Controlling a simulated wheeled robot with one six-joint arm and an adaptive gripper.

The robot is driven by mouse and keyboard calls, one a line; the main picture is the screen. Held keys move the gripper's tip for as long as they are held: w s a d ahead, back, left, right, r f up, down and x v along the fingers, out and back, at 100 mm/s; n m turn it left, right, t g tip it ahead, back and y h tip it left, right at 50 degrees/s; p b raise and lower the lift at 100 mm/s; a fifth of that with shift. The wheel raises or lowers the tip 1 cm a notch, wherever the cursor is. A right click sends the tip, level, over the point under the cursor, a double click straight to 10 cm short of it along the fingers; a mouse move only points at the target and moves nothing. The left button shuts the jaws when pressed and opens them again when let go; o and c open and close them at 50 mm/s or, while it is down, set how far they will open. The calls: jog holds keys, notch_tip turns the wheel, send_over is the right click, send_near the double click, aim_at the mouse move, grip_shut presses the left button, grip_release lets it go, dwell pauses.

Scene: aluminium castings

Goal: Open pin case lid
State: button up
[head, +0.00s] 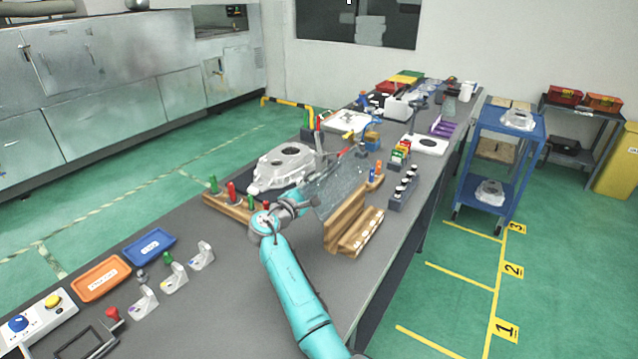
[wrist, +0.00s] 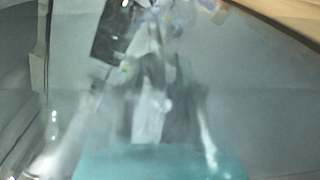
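The wooden pin case (head: 347,222) stands on the grey bench in the head view, with small pale pieces along its right part. Its clear lid (head: 345,183) appears raised and tilted, standing up beyond the case. My gripper (head: 314,202) is at the left edge of the lid, close to or touching it; I cannot tell which. Its fingers are too small and partly hidden to show whether they are open. The wrist view is blurred by a clear, reflective surface, with a wooden edge (wrist: 285,18) at the upper right.
A large aluminium casting (head: 284,167) lies behind my gripper, with a wooden rack of coloured-handled tools (head: 230,203) in front. A dark block with black-and-white pieces (head: 403,190) stands right of the case. Orange (head: 101,278) and blue (head: 150,247) trays lie at left.

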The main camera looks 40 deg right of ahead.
jog(key=shift+d, duration=0.1)
grip_shut()
jog(key=shift+s+d+r+m, duration=0.1)
jog(key=shift+s+r+m, duration=0.25)
jog(key=shift+r+m, duration=0.2)
jog(key=shift+s+d+r+m, duration=0.1)
jog(key=shift+s+r+m, duration=0.25)
jog(key=shift+r+m, duration=0.2)
grip_release()
jog(key=shift+a, duration=0.1)
